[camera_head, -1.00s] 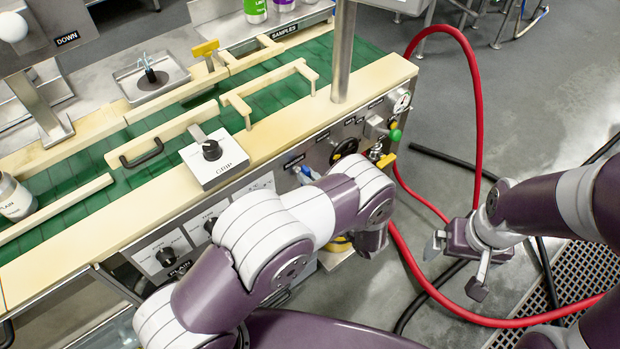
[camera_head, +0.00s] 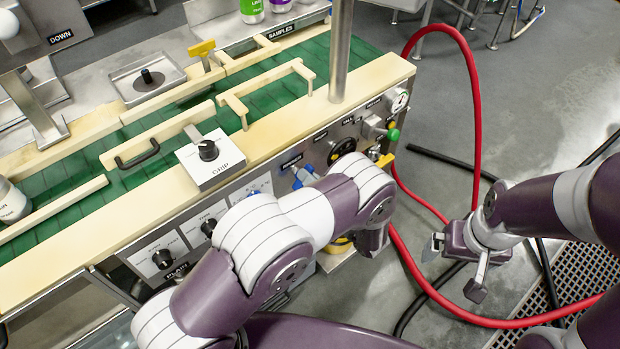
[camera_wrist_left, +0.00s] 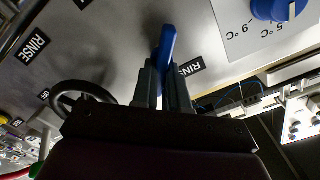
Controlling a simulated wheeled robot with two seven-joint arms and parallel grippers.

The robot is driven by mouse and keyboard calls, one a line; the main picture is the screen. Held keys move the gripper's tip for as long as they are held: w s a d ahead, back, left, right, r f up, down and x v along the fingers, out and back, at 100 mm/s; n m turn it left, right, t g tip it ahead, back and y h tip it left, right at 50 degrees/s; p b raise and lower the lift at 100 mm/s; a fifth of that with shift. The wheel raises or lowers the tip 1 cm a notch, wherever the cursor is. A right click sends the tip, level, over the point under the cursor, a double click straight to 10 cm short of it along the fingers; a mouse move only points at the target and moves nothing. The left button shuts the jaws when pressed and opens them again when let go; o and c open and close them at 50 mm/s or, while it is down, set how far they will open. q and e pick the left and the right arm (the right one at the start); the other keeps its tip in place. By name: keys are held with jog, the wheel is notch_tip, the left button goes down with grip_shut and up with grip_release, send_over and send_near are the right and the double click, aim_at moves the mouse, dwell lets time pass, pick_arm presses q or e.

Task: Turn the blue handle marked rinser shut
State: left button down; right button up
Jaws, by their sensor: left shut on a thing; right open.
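The blue handle (camera_wrist_left: 167,45) stands between the two fingers of my left gripper (camera_wrist_left: 163,75) in the left wrist view, and the gripper is shut on it. A label beginning "RINSE" (camera_wrist_left: 191,67) sits beside the handle, partly covered by a finger. In the head view the blue handle (camera_head: 303,177) shows on the machine's front panel, just beyond my left arm. That arm hides most of my left gripper there. My right gripper (camera_head: 455,268) is open and empty, over the floor at the right.
A black round handwheel (camera_head: 342,151) is right of the blue handle, with a green knob (camera_head: 393,135) and a yellow handle (camera_head: 385,160) further right. A blue dial (camera_wrist_left: 279,8) is near the held handle. A red hose (camera_head: 478,120) loops over the floor.

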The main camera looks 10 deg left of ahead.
pick_arm(q)
jog(key=shift+m, duration=0.4)
jog(key=c, duration=1.1)
grip_release()
jog(key=shift+w, duration=0.1)
jog(key=shift+c, duration=0.2)
pick_arm(e)
jog(key=shift+a, duration=0.1)
